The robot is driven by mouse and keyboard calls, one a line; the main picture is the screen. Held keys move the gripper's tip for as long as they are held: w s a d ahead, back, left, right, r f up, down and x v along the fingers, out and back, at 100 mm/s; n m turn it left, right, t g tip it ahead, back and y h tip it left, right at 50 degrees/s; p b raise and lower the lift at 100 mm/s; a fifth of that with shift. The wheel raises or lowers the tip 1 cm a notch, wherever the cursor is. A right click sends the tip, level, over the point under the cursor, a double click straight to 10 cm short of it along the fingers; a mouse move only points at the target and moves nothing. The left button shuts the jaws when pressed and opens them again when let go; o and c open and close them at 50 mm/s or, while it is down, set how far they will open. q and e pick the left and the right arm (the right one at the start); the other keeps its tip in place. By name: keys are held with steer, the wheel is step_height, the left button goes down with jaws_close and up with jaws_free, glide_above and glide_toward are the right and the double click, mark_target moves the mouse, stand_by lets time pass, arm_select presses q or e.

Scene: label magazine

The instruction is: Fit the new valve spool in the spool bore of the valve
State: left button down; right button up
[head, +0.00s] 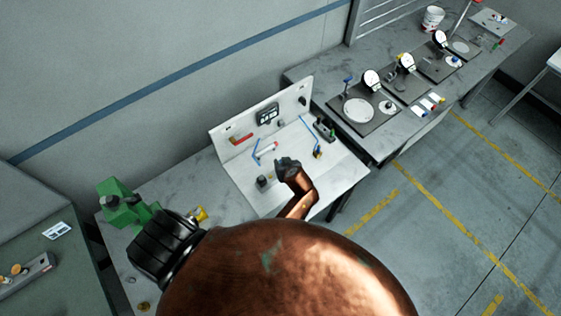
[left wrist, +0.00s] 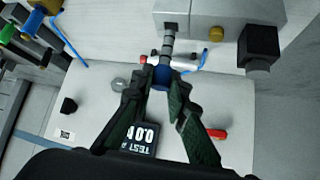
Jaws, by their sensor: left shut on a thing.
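My left gripper (head: 288,163) is over the white work board, its arm reaching in from below in the head view. In the left wrist view, its dark fingers (left wrist: 164,86) are shut on the blue end of the valve spool (left wrist: 168,45). The spool's stepped metal shaft points away from the fingers, toward the grey valve block (left wrist: 225,14). Its far end meets a dark fitting on the block's near side; I cannot tell whether it is in the bore. In the head view the arm and gripper hide the spool and most of the valve. My right gripper is not in view.
The white board (head: 235,170) has a raised back panel with a display (head: 268,115). A white tube with a red end (head: 268,148), blue hoses and a dark block (head: 263,181) lie around the gripper. A green vise (head: 125,210) stands left; dial gauges (head: 372,80) stand right.

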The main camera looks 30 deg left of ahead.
arm_select(q)
steer(key=shift+f+b, duration=0.5)
steer(key=shift+f, duration=0.2)
steer(key=shift+d+f+b, duration=0.1)
steer(key=shift+f+b, duration=0.35)
steer(key=shift+f, duration=0.1)
steer(key=shift+f+b, duration=0.95)
steer(key=shift+f, duration=0.2)
steer(key=shift+r, duration=0.15)
